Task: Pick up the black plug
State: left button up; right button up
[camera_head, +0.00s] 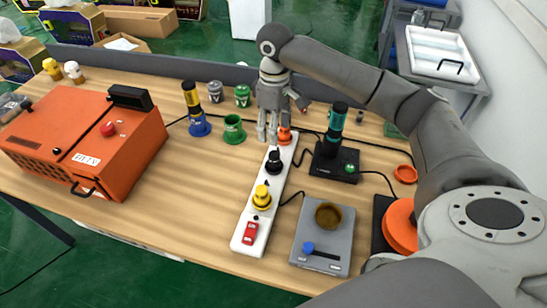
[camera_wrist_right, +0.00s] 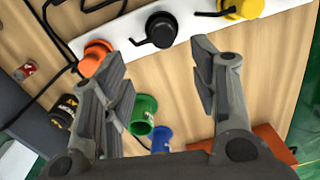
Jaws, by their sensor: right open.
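The black plug (camera_head: 274,161) sits on the white power strip (camera_head: 246,229), between an orange plug (camera_head: 284,136) and a yellow plug (camera_head: 262,198). My right gripper (camera_head: 267,137) points down near the strip's far end, beside the orange plug. In the right wrist view my gripper (camera_wrist_right: 158,55) is open and empty. The black plug (camera_wrist_right: 162,30) shows ahead of the gap between its fingers, apart from both. The orange plug (camera_wrist_right: 97,53) is partly covered by one finger there. My left gripper is not in view.
A green cup (camera_head: 234,131) and a blue-based bottle (camera_head: 196,112) stand left of my right gripper. A black box with a teal tool (camera_head: 336,130) stands right. A grey scale (camera_head: 316,248) is near the front, and an orange box (camera_head: 90,140) is left. Cables cross the table.

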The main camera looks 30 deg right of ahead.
aim_at(275, 154)
notch_tip(275, 154, down, 2)
jog(key=shift+s+f+p, duration=0.1)
jog(key=shift+s+p, duration=0.05)
jog(key=shift+p, duration=0.15)
jog(key=f, duration=0.3)
jog(key=shift+s+a+p, duration=0.25)
jog(key=shift+s+p, duration=0.1)
jog(key=shift+p, duration=0.05)
notch_tip(275, 154, down, 4)
jog(key=shift+d+f+p, duration=0.1)
jog(key=shift+f+p, duration=0.1)
jog(key=shift+p, duration=0.55)
jog(key=shift+f, duration=0.25)
jog(key=c, duration=0.6)
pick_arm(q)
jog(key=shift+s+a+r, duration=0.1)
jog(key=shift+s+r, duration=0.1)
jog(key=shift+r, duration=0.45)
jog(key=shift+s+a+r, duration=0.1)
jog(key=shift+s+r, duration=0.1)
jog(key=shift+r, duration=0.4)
pick_arm(e)
grip_shut()
jog(key=shift+r, duration=0.1)
